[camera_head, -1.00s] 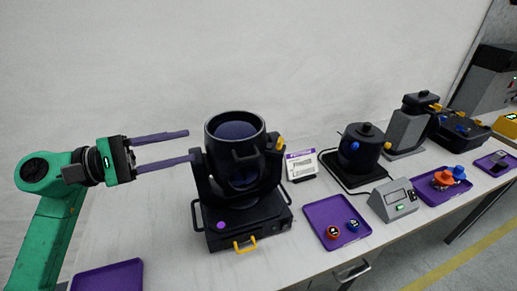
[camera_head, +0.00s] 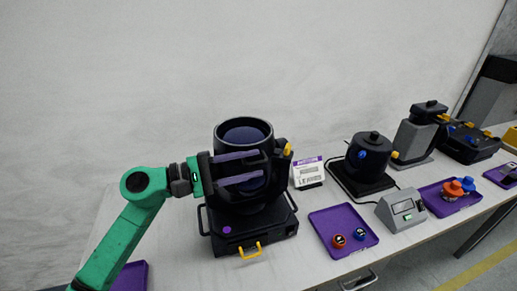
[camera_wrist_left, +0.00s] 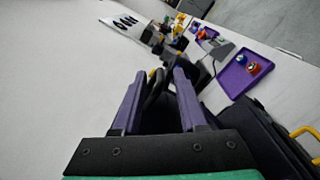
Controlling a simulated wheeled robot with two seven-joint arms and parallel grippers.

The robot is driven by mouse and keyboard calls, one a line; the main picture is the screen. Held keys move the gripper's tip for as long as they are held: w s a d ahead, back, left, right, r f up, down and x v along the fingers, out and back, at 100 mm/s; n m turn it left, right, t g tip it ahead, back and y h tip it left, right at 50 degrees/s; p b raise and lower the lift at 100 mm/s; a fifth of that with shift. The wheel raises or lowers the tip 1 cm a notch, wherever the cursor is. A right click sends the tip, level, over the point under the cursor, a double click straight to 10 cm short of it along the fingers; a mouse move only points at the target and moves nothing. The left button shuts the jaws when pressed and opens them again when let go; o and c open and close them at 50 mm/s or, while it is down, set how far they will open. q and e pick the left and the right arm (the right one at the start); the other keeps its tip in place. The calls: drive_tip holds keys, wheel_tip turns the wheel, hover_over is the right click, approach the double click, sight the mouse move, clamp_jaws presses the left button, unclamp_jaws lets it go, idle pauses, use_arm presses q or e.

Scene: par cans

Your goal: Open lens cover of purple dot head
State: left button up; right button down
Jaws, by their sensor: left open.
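The purple dot head is a black can-shaped lamp (camera_head: 244,133) in a yoke on a black base, with a purple dot (camera_head: 227,230) on the base front. Its round opening faces up and shows a dark purple disc (camera_head: 243,136). A yellow knob (camera_head: 288,149) is on its right side. My left gripper (camera_head: 262,167) is open, its two purple fingers across the front of the can. In the left wrist view, a dark looped bar (camera_wrist_left: 153,91) shows between the open fingers (camera_wrist_left: 158,82); contact cannot be told. The can's front handle is hidden behind the fingers.
A purple tray (camera_head: 325,221) with a red and a blue knob lies right of the base. A label card (camera_head: 309,172), a second black lamp (camera_head: 369,157) and a grey console (camera_head: 402,208) stand further right. A yellow handle (camera_head: 250,250) sticks out from the base front.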

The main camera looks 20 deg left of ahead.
use_arm(q)
drive_tip(key=x, duration=0.2)
drive_tip(key=shift+w+d, duration=0.15)
drive_tip(key=shift+d, duration=0.05)
clamp_jaws()
drive_tip(key=shift+f, duration=0.15)
